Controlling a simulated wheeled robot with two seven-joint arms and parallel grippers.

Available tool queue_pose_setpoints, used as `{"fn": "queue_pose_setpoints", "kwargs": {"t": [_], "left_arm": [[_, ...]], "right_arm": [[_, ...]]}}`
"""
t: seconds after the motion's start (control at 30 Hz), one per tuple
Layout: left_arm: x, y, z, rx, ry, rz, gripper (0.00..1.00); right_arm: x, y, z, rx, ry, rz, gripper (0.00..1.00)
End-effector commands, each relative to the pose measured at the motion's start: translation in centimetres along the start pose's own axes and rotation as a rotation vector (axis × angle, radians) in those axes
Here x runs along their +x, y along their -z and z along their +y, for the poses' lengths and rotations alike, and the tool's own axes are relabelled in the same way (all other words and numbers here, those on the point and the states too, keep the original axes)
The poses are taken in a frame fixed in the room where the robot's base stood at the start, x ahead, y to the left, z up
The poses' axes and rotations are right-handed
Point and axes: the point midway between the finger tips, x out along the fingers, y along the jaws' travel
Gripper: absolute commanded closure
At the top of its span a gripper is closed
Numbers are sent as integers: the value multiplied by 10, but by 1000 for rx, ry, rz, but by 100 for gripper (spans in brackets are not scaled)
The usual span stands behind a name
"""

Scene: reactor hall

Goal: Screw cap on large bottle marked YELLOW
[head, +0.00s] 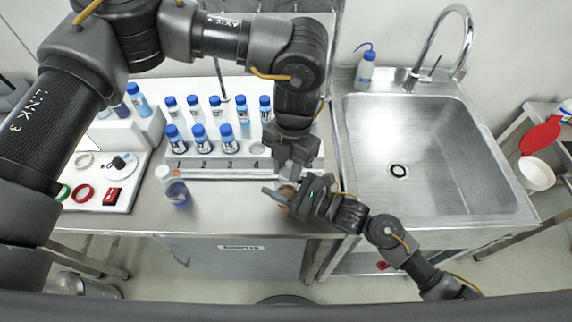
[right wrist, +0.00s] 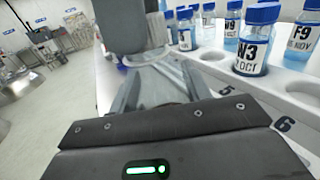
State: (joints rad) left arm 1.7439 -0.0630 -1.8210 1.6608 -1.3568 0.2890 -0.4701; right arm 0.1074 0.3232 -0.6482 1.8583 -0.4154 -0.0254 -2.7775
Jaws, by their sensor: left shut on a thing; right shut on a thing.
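A small brownish object (head: 284,195), perhaps a bottle, shows at the front of the steel bench, mostly hidden by my grippers. My right gripper (head: 276,191) reaches in from the lower right and is shut around it. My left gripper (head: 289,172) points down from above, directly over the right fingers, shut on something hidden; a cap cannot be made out. In the right wrist view the left gripper (right wrist: 122,28) stands just beyond my right fingers (right wrist: 150,88). No YELLOW marking is readable.
A white numbered rack (head: 215,172) with several blue-capped bottles stands right behind the grippers; some front holes are empty. A white tray (head: 122,190) with rings lies left. A sink (head: 430,150) and a wash bottle (head: 366,68) are right. Bench between purple bottle and grippers is clear.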

Motion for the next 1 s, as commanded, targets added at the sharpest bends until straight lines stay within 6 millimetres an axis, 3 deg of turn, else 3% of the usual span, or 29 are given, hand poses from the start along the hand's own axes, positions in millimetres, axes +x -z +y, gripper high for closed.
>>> {"fn": "queue_pose_setpoints", "kwargs": {"t": [0.7,0.83,1.0], "left_arm": [[2,6,-2,2069,-318,20,90],[2,6,-1,2366,-364,22,90],[2,7,-1,2583,-397,25,90]], "right_arm": [[0,1,0,1,0,2,100],[0,1,0,1,0,2,100],[0,1,0,1,0,3,100]]}}
